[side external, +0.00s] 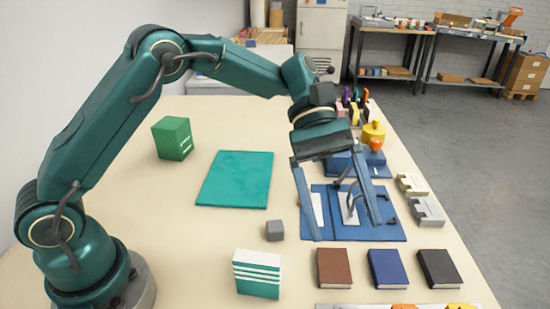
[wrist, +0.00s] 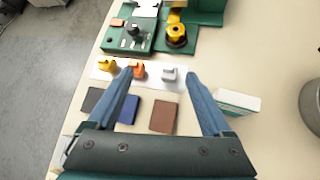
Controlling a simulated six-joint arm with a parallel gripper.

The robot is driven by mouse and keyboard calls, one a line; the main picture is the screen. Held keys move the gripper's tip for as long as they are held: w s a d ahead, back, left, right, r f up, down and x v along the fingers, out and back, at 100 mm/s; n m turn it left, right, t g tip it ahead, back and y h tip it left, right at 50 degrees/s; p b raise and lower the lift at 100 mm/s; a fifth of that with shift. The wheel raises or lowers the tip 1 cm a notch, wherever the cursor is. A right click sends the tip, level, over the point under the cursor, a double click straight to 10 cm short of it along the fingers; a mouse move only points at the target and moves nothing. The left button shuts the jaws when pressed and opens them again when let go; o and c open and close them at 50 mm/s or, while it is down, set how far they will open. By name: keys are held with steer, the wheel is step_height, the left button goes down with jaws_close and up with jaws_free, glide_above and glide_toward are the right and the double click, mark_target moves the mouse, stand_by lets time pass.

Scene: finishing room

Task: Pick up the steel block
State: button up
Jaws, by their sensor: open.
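The steel block looks to be the small grey cube (side external: 275,230) standing on the cream table in the side view, in front of the teal mat. I cannot make it out in the wrist view. My gripper (side external: 347,232) is open with nothing between its fingers. It hangs in front of the blue board in the picture, to the right of the cube and apart from it. In the wrist view my gripper (wrist: 158,74) has its two blue fingers spread wide.
A white and green striped box (side external: 257,273) stands near the cube. Brown (side external: 334,268), blue (side external: 388,268) and black (side external: 438,268) books lie to the right. The blue board (side external: 375,230) holds tools. A teal mat (side external: 235,180) and green box (side external: 172,138) are farther back.

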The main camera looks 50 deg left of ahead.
mark_target(344, 306)
steer(key=f+g, duration=0.1)
steer(key=f, duration=0.2)
steer(key=d+f+n, duration=0.1)
steer(key=f, duration=0.2)
steer(key=f+g+h, duration=0.1)
steer(key=f, duration=0.2)
steer(key=shift+s+d+f+n+g, duration=0.3)
steer(key=shift+d+f, duration=0.05)
steer(key=shift+d, duration=0.05)
steer(key=shift+s+d+f, duration=0.1)
steer(key=shift+s+f, duration=0.1)
steer(key=shift+f, duration=0.1)
steer(key=shift+x, duration=2.45)
jaws_close()
